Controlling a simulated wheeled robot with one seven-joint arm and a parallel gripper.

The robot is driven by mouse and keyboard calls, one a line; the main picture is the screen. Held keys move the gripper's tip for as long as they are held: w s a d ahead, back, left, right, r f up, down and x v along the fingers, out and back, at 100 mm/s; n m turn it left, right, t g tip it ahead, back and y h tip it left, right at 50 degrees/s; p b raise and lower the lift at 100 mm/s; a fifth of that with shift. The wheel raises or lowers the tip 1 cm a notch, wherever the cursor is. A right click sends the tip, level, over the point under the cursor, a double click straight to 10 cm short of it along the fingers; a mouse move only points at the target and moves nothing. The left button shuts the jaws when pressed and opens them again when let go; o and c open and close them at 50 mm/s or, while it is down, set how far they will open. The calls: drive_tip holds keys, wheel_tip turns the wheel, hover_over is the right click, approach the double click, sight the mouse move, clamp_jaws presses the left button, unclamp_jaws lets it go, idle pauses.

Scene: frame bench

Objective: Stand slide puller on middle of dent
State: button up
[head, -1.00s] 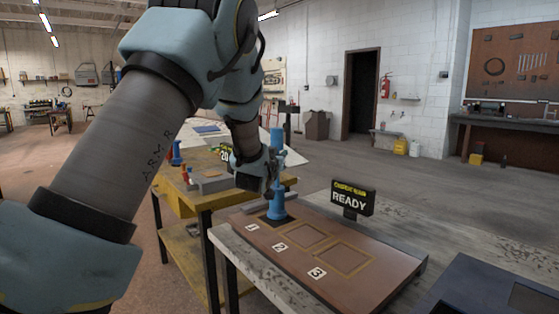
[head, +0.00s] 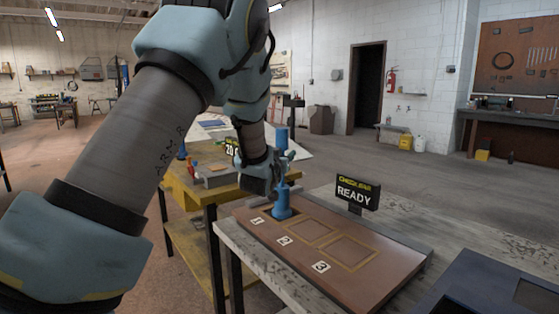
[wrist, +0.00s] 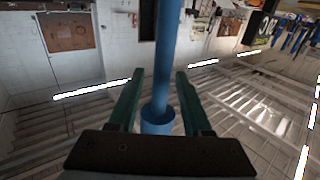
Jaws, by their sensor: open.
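The slide puller (head: 282,208) is a blue tool with a wide round foot and a slim upright shaft. It stands upright at the first square of a brown board, by label 1. My gripper (head: 282,168) is at the upper part of the shaft. In the wrist view, the green fingers of my gripper (wrist: 159,95) are open, one on each side of the blue shaft (wrist: 166,60), with gaps visible. A thicker blue collar shows between them. I cannot make out a dent; my arm hides part of the background.
The brown board (head: 375,285) has numbered squares; squares 2 and 3 are empty. A READY sign (head: 357,192) stands behind it. A yellow bench (head: 196,193) with small items is at left, a pale slanted panel (head: 300,143) behind. A dark blue tray (head: 490,290) lies right.

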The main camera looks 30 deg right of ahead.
drive_tip(key=b+v, duration=0.3)
drive_tip(key=v, duration=0.8)
drive_tip(key=w+a+f+n+g+y, duration=0.2)
drive_tip(key=a+f+y, duration=0.25)
drive_tip(key=a, duration=0.45)
drive_tip(key=w+a+f+n+g+y, duration=0.1)
drive_tip(key=a+f+n+y, duration=0.15)
drive_tip(key=a+f, duration=0.45)
drive_tip(key=s+a+f+n+g+y, duration=0.1)
drive_tip(key=s+a+g+y, duration=0.1)
drive_tip(key=a, duration=0.5)
drive_tip(key=s+a+f+g+y, duration=0.1)
drive_tip(key=s+a+f+g, duration=0.15)
drive_tip(key=a, duration=0.35)
drive_tip(key=s+a+f+n+g+y, duration=0.1)
drive_tip(key=s+a+g, duration=0.3)
drive_tip(key=s+a, duration=0.5)
drive_tip(key=s+n+y, duration=0.1)
drive_tip(key=s, duration=0.1)
drive_tip(key=shift+s+a+f, duration=0.3)
drive_tip(key=shift+s, duration=0.1)
wheel_tip(320, 180, up, 7)
drive_tip(key=p, duration=0.6)
drive_tip(key=shift+p, duration=0.35)
